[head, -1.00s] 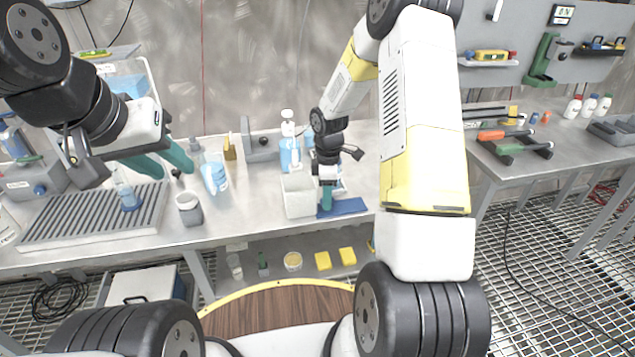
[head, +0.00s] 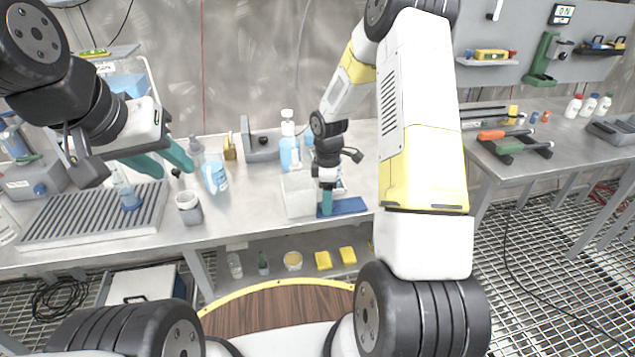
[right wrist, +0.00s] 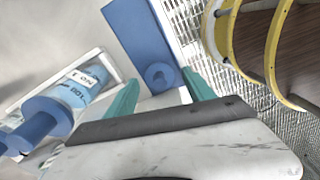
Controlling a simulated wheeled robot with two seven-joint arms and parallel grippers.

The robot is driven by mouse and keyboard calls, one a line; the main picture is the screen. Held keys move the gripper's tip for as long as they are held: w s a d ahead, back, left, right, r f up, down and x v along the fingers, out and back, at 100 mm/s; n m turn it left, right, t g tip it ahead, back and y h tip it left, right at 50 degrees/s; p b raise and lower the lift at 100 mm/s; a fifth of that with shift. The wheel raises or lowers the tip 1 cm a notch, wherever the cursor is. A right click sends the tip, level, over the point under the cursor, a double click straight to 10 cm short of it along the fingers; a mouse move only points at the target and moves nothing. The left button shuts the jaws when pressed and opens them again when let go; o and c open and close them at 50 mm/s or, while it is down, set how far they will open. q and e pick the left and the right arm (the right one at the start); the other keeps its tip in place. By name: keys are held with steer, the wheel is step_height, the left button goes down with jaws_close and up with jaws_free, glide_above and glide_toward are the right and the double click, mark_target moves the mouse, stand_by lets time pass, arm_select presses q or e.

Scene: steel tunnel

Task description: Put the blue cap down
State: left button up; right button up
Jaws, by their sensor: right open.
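The blue cap (right wrist: 160,76) rests on the blue mat (right wrist: 136,30) near the mat's end, in the right wrist view. My right gripper (right wrist: 161,80) is open, with one teal finger on each side of the cap and a visible gap to each. In the head view the right gripper (head: 326,208) points down at the blue mat (head: 350,206), and the cap cannot be made out there. My left gripper (head: 178,166) is open and empty above the left part of the bench, its teal fingers apart.
A white bin (head: 298,196) stands just left of the mat. A clear-blue bottle (head: 290,150) stands behind the bin. A grey cup (head: 189,208) and a ribbed rack (head: 95,217) are at left.

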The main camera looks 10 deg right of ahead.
step_height(320, 180, up, 12)
steer(key=f, duration=0.1)
steer(key=s+r+m+t, duration=0.3)
steer(key=s+r+m, duration=0.55)
steer(key=r, duration=0.75)
steer(key=s+a+r+m+t+y, duration=0.1)
steer(key=s+r+m, duration=0.1)
steer(key=s, duration=0.6)
steer(key=s+a+r+m+t+y, duration=0.1)
steer(key=s+r+m+t, duration=0.1)
steer(key=s, duration=0.5)
steer(key=shift+s+r+m, duration=0.4)
steer(key=shift+r+m, duration=0.4)
steer(key=shift+m, duration=0.45)
